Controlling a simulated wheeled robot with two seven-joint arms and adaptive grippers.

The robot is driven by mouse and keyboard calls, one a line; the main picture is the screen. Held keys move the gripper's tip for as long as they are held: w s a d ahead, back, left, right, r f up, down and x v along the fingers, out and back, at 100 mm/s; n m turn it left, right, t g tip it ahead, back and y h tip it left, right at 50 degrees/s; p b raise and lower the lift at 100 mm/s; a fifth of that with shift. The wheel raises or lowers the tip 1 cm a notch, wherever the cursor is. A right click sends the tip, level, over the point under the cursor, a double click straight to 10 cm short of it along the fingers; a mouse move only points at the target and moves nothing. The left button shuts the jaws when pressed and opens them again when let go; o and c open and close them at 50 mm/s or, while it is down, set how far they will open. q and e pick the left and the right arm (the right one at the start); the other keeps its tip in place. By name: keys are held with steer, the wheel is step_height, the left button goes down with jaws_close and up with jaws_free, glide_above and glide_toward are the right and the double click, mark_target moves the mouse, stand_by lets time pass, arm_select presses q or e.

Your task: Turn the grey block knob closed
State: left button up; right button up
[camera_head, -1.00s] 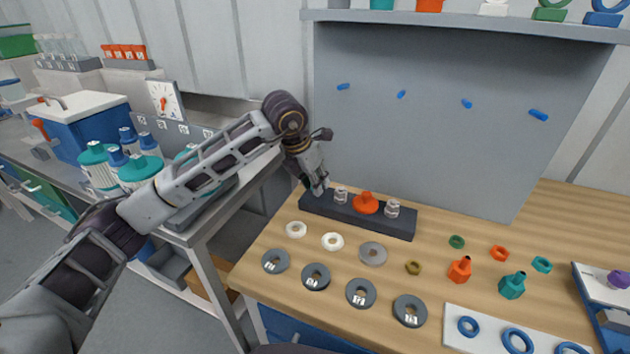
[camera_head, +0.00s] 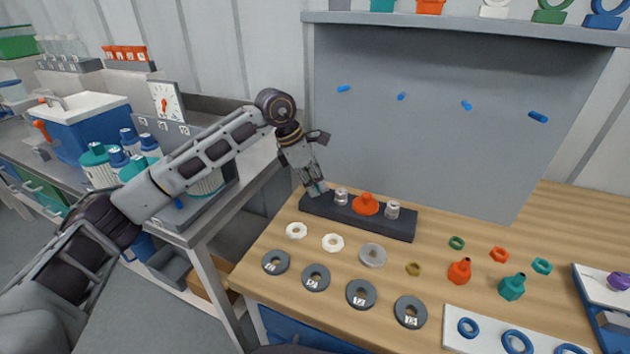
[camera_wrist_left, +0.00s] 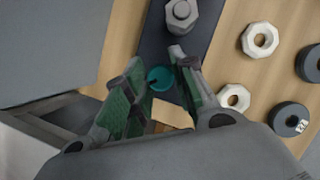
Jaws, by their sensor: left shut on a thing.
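A dark grey block (camera_head: 398,226) lies on the wooden bench in front of the grey panel. A teal knob (camera_wrist_left: 160,78) sits at its left end. Beside it on the block are a silver fitting (camera_head: 341,196), an orange knob (camera_head: 366,205) and a second silver fitting (camera_head: 392,209). My left gripper (camera_head: 318,189) reaches down to the left end of the block. In the left wrist view its green-padded fingers (camera_wrist_left: 157,66) are shut on the teal knob, one on each side. In the head view the gripper mostly hides this knob. My right gripper is not in view.
White rings (camera_head: 332,242), numbered dark discs (camera_head: 315,278) and a grey ring (camera_head: 372,255) lie in front of the block. Orange (camera_head: 460,271) and teal (camera_head: 512,286) bottle-like parts stand at the right. The grey panel (camera_head: 450,150) with blue pegs rises behind.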

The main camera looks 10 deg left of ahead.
arm_select(q)
steer(key=m+g, duration=0.1)
steer(key=m, duration=0.2)
steer(key=shift+w+h+p, duration=0.1)
steer(key=shift+h+p, duration=0.2)
steer(key=shift+r+m+g, duration=0.1)
steer(key=shift+m+g, duration=0.4)
steer(key=shift+m, duration=0.7)
steer(key=shift+w+m+g+p, duration=0.1)
steer(key=shift+m+g+p, duration=0.4)
steer(key=shift+m, duration=1.2)
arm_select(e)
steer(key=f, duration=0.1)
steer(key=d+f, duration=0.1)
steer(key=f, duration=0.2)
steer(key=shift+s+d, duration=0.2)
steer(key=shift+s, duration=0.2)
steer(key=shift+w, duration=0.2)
arm_select(q)
steer(key=o, duration=1)
steer(key=shift+o, duration=0.2)
steer(key=v, duration=1.1)
steer(key=shift+w+r, duration=0.25)
steer(key=shift+r, duration=0.2)
